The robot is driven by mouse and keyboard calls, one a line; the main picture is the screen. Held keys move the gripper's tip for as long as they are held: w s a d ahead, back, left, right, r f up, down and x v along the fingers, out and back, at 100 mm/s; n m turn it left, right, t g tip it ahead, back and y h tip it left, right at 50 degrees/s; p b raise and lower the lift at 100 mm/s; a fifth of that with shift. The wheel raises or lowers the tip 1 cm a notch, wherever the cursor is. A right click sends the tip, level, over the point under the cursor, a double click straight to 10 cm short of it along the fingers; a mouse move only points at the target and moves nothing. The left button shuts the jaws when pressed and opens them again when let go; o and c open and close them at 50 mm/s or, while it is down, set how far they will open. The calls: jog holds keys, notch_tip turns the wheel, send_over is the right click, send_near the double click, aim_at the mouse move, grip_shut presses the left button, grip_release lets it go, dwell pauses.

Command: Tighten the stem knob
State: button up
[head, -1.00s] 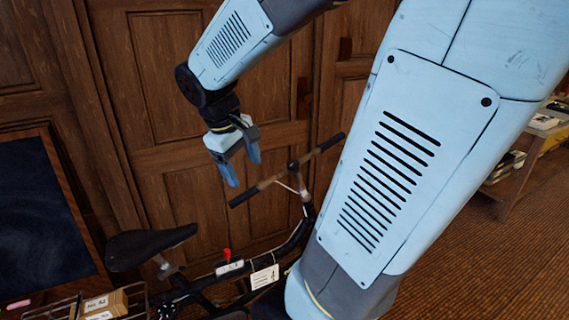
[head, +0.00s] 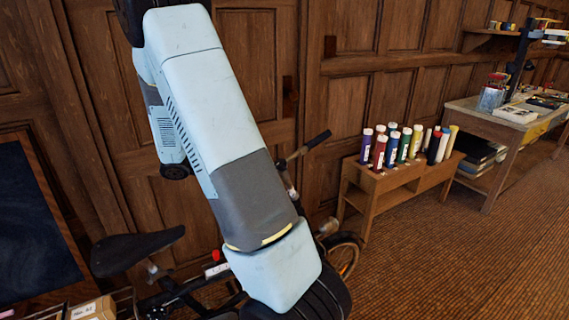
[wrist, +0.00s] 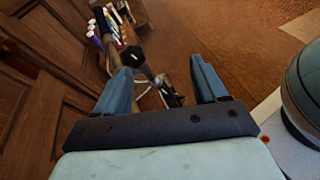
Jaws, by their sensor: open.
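A black bicycle stands before the wooden wall in the head view, with its saddle (head: 135,250) at left. Its handlebar (head: 305,148) shows only at the right end, because my arm covers the rest. The handlebar also shows in the wrist view (wrist: 147,69), running between my fingers, with dark stem parts (wrist: 173,97) below it. I cannot clearly pick out the stem knob. My gripper (wrist: 163,86) is open, its two blue fingers spread apart with nothing held. The handlebar lies beyond the fingertips; contact cannot be told. In the head view the gripper is hidden behind my arm.
A wooden rack (head: 392,188) with several coloured tubes stands right of the bicycle. Farther right is a work table (head: 485,115). A dark board (head: 35,230) stands at left. The carpet (head: 450,270) at right is clear.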

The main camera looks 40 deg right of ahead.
aim_at(284, 162)
jog(key=w+d+f+n+h, duration=0.2)
jog(key=w+f+n+h, duration=0.1)
jog(key=w+f+h, duration=0.1)
jog(key=shift+t, duration=0.3)
jog(key=x, duration=1.4)
jog(key=shift+w+f, duration=0.1)
jog(key=shift+f, duration=0.05)
jog(key=c, duration=0.9)
jog(key=shift+a, duration=0.1)
jog(key=shift+c, duration=0.4)
